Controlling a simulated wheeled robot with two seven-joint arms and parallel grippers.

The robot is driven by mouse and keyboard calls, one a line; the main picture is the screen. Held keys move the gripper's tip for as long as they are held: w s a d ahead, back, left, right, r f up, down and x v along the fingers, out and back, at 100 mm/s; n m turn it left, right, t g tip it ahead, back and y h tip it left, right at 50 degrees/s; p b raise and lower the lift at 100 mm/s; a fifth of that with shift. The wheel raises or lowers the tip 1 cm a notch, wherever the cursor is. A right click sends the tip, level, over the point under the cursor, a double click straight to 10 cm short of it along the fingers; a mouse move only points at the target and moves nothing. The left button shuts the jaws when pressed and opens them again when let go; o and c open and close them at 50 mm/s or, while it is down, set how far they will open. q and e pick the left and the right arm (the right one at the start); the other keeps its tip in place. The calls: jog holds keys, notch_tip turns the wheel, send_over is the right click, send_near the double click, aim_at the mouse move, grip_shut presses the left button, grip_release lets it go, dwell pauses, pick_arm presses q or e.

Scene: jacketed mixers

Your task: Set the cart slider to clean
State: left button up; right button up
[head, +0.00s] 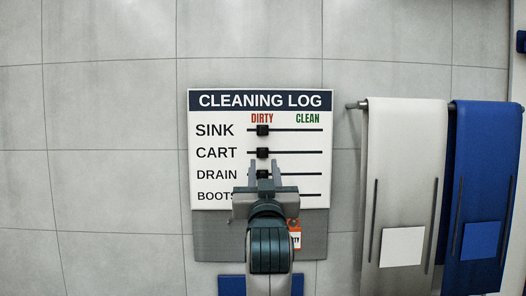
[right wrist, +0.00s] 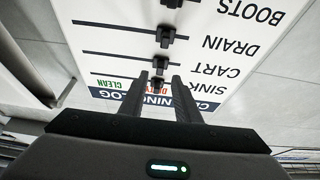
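The Cleaning Log board (head: 225,183) is on the wall in the head view. The cart slider's black knob (head: 262,153) is at the left end of its track, under DIRTY; CLEAN is at the right end. My right gripper (head: 263,170) is open, its two fingers pointing up the board, with the tips just below the cart knob in the picture. In the right wrist view the board is upside down; the cart knob (right wrist: 160,63) shows just beyond and between the spread fingertips (right wrist: 157,78). I cannot tell any contact. My left gripper is not in view.
The sink knob (head: 262,130) is just above, also under DIRTY. The drain knob (head: 262,174) shows between my fingers. An orange-and-white tag (head: 295,238) hangs below, partly hidden. White (head: 405,150) and blue (head: 485,150) aprons hang at right.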

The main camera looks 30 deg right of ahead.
aim_at(263, 155)
jog(key=p+x, duration=0.1)
jog(key=x, duration=0.4)
jog(key=shift+w+d+r+p, duration=0.15)
jog(key=shift+w+r+p, duration=0.05)
jog(key=shift+p, duration=0.15)
grip_shut()
